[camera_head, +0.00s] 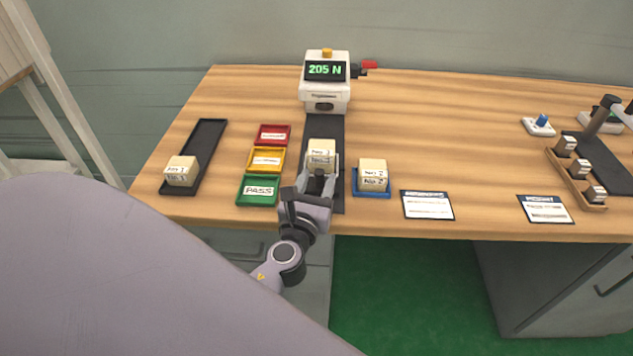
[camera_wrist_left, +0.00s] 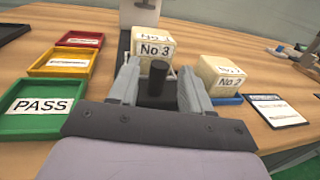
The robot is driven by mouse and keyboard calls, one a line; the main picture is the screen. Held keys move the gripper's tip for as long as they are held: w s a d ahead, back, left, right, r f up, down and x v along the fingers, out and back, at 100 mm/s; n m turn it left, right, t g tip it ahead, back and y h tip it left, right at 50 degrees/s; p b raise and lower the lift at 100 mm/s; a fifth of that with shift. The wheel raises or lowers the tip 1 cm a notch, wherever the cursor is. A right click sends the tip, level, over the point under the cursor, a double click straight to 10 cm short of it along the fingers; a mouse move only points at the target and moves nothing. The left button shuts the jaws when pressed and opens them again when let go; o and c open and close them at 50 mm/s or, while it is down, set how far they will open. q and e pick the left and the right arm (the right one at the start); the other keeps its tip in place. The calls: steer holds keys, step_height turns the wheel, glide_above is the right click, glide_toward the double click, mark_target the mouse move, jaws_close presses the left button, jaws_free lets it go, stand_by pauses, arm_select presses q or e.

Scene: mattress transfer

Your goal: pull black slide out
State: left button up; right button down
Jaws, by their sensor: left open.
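The black slide (camera_head: 323,127) is a long dark strip running from under the white force tester (camera_head: 325,88) toward the table's front edge. A cream block (camera_head: 321,152) sits on it; in the left wrist view the block (camera_wrist_left: 153,48) reads "No 3". A black upright knob (camera_wrist_left: 156,78) stands in front of the block. My left gripper (camera_head: 318,172) is at the slide's near part. In the left wrist view its fingers (camera_wrist_left: 156,88) are spread on either side of the knob, with no clear grip on it. My right gripper is not in view.
Red (camera_head: 273,135), yellow (camera_head: 266,160) and green PASS (camera_head: 258,190) trays stand left of the slide. A black tray (camera_head: 205,142) with a block is farther left. A blue tray (camera_head: 371,194) with a block stands close on the right. Cards and another station lie right.

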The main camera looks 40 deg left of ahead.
arm_select(q)
steer(key=b+v, duration=0.1)
steer(key=v, duration=0.6)
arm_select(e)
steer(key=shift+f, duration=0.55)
arm_select(q)
steer(key=shift+s, duration=0.1)
